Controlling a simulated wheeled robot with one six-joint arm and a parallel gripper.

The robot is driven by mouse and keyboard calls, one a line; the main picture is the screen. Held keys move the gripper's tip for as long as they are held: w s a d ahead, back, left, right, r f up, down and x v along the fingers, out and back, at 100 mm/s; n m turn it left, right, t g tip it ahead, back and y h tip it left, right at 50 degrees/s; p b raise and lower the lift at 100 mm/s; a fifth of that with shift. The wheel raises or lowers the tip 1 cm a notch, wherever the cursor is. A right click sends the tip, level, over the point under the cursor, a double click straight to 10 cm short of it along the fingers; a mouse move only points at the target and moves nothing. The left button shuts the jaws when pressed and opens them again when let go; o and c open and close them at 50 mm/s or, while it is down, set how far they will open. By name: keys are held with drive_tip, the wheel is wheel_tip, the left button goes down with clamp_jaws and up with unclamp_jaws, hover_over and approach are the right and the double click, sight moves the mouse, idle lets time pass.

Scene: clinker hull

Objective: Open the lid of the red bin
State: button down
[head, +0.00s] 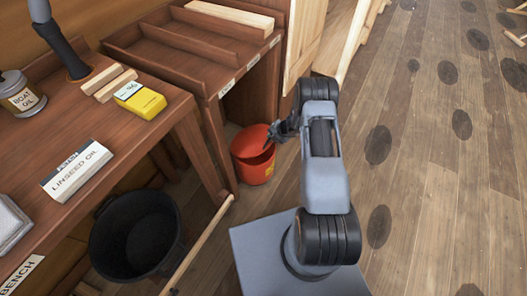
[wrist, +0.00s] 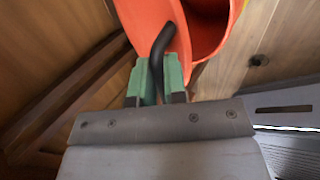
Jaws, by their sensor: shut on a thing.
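My gripper (head: 279,133) is at the bin's upper right side. In the wrist view, the green fingers of my gripper (wrist: 158,82) are shut on a black curved handle (wrist: 163,42). The handle lies against the orange-red lid (wrist: 148,18). The bin's open mouth (wrist: 207,35) shows to the right of it. The hinge is hidden.
A black bucket (head: 135,235) stands under the bench at left. A wooden pole (head: 200,243) leans between bucket and bin. The shelf unit (head: 190,60) rises behind the bin.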

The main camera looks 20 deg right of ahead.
drive_tip(key=r+p, duration=0.1)
drive_tip(key=p, duration=0.1)
drive_tip(key=w+a+r+p, duration=0.1)
drive_tip(key=r+p, duration=0.1)
drive_tip(key=shift+w+a+h, duration=0.1)
drive_tip(key=shift+h, duration=0.2)
drive_tip(key=shift+w+a+r+g+p, duration=0.45)
drive_tip(key=shift+w+r+p, duration=0.1)
drive_tip(key=shift+p, duration=0.55)
drive_tip(key=shift+g+h, duration=0.35)
drive_tip(key=shift+h, duration=0.25)
drive_tip(key=shift+w+a+r+p, duration=1.4)
drive_tip(key=shift+r+p, duration=0.15)
drive_tip(key=shift+p, duration=1.05)
